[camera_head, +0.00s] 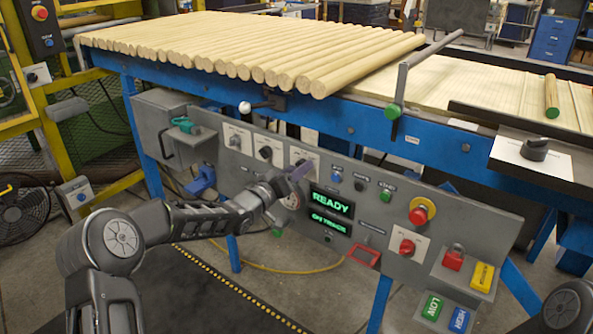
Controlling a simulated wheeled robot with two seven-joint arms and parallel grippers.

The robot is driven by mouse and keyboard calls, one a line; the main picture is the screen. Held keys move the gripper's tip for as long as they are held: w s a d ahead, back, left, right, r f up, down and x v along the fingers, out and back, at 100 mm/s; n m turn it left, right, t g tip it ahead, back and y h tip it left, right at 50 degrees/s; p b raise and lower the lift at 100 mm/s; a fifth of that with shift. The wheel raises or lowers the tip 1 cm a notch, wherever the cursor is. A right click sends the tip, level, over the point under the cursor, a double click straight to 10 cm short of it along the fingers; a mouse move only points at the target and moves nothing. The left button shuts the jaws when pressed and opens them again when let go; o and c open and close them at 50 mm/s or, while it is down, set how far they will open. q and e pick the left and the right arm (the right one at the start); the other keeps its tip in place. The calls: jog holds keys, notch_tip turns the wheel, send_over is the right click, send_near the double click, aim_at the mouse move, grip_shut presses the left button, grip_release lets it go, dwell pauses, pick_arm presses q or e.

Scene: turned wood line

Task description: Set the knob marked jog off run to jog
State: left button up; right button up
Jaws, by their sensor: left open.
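The grey control panel (455,200) under the blue-framed table carries several knobs. My left gripper (297,178) is open in front of the panel, just below the right plate and left of the green READY display (331,205). It partly hides a round dial (291,201). My right gripper is out of view.
A red button on a yellow collar (422,211), a red knob (407,247) and a box with a red button (453,257) are at right. Wooden rods (250,50) lie on the table. A large black knob (535,148) stands at right.

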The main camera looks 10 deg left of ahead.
pick_arm(q)
jog(key=v, duration=0.7)
jog(key=shift+s+p, duration=0.3)
